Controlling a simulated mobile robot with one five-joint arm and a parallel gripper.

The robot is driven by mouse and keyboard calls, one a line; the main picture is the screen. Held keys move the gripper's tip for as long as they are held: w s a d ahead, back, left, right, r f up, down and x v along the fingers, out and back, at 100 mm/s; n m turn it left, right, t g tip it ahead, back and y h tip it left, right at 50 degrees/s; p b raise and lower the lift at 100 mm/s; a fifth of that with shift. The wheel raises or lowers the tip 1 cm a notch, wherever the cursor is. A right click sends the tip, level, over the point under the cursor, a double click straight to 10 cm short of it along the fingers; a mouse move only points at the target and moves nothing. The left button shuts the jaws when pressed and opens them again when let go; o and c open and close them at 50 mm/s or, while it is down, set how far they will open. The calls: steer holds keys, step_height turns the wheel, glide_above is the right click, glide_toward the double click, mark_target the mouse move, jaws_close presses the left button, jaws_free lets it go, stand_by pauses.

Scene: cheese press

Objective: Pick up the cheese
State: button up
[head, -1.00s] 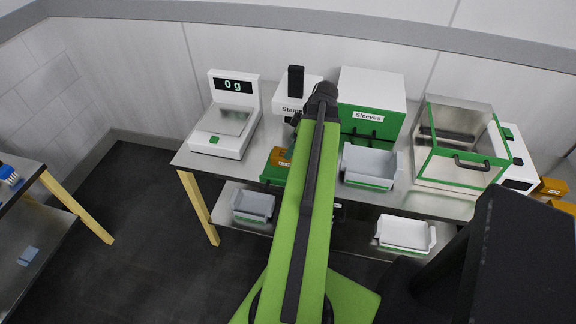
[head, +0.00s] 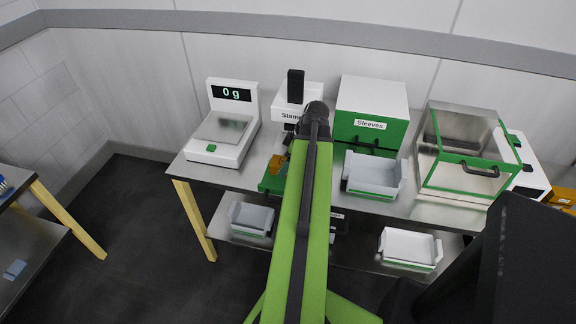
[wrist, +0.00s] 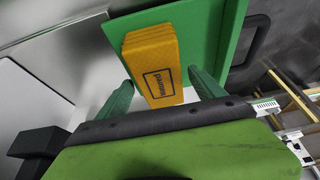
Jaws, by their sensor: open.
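The cheese (wrist: 153,65) is an orange-yellow block with a dark boxed mark on its near face. It rests on a green board (wrist: 202,30). In the head view the cheese (head: 275,166) is a small orange patch left of my arm, on the green board (head: 270,184) at the table's front. My gripper (wrist: 159,80) is open, with one green finger on each side of the cheese's near end. I cannot tell whether either finger touches it. In the head view my arm hides most of the gripper.
The scale (head: 223,128) reading 0 g stands left. The stamp machine (head: 296,96) and the Sleeves box (head: 370,115) stand behind. A white tray (head: 374,176) and a green-edged clear box (head: 465,150) stand right. More trays sit on the lower shelf (head: 345,255).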

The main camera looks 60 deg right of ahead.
steer(key=shift+f, duration=0.25)
steer(key=shift+c, duration=0.5)
jaws_close()
